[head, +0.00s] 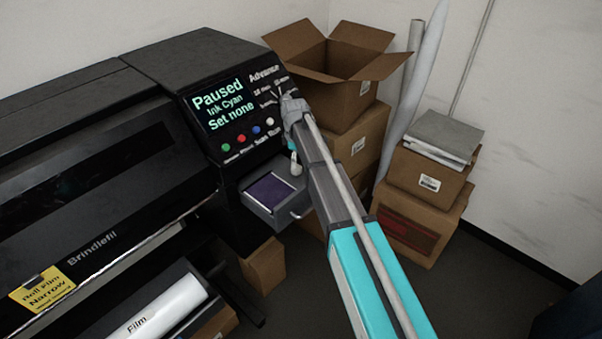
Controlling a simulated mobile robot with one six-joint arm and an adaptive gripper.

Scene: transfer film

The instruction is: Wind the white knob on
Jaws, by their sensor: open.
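The printer's control panel (236,108) is at the upper middle of the head view. Its screen (224,104) reads "Paused", "Ink Cyan", "Set none". The word "Advance" and small markings stand at the panel's right side, beside my gripper (287,101). My gripper is open, in front of or against this marked area; I cannot tell whether it touches. The white knob cannot be made out clearly; my gripper covers much of that spot. A round white button (270,121) sits lower left of my gripper, in a row with green, red and blue buttons.
An open drawer (298,203) with a dark purple pad juts out below the panel. An open cardboard box (352,88) on other boxes stands close behind my arm. More boxes (420,214) and leaning rolls (420,70) are at right. A film roll (160,312) lies lower left.

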